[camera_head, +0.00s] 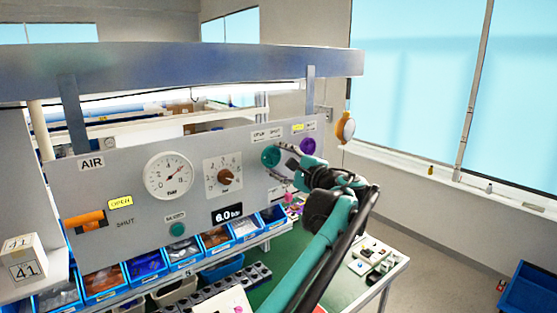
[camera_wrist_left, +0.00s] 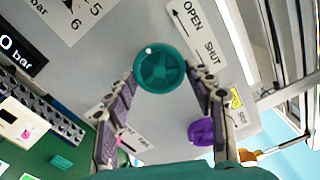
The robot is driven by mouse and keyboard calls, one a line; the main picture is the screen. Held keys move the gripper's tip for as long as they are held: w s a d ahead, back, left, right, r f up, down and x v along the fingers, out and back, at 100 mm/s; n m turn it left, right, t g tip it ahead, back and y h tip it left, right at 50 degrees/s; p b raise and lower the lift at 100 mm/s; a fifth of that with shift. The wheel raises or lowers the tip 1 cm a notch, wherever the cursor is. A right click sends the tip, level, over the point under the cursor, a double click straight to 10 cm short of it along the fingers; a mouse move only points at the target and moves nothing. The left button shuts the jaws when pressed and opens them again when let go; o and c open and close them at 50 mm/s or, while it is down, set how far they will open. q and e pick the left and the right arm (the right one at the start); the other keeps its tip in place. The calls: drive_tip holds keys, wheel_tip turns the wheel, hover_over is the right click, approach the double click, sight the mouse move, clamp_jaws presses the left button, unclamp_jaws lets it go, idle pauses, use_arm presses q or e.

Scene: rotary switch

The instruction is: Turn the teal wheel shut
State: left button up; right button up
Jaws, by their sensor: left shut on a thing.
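The teal wheel (camera_head: 268,156) is on the right part of the grey panel (camera_head: 130,190). In the left wrist view the teal wheel (camera_wrist_left: 161,70) is round and spoked, with a small white mark near its upper left rim. My left gripper (camera_head: 279,161) reaches it from the front right. In the left wrist view my left gripper (camera_wrist_left: 162,80) has one finger on each side of the wheel and is shut on its rim. A label (camera_wrist_left: 197,33) reading OPEN and SHUT with an arrow sits beside the wheel. My right gripper is not in view.
A purple knob (camera_head: 308,146) sits right of the wheel, close to one finger in the left wrist view. A gauge (camera_head: 169,176), a rotary switch (camera_head: 224,177) and an orange lever (camera_head: 86,221) are further left. Blue bins (camera_head: 185,253) stand below the panel.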

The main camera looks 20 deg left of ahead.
use_arm(q)
drive_tip(key=m, duration=0.4)
drive_tip(key=shift+f+m, duration=0.1)
drive_tip(key=shift+m, duration=0.3)
drive_tip(key=m, duration=0.3)
drive_tip(key=shift+s+f+m, duration=0.1)
drive_tip(key=shift+m, duration=0.2)
drive_tip(key=m, duration=0.3)
drive_tip(key=shift+a, duration=0.1)
drive_tip(key=shift+s+m, duration=0.1)
drive_tip(key=shift+m, duration=2)
drive_tip(key=shift+f, duration=0.1)
drive_tip(key=o, duration=1.2)
drive_tip(key=shift+c, duration=0.2)
drive_tip(key=v, duration=1.2)
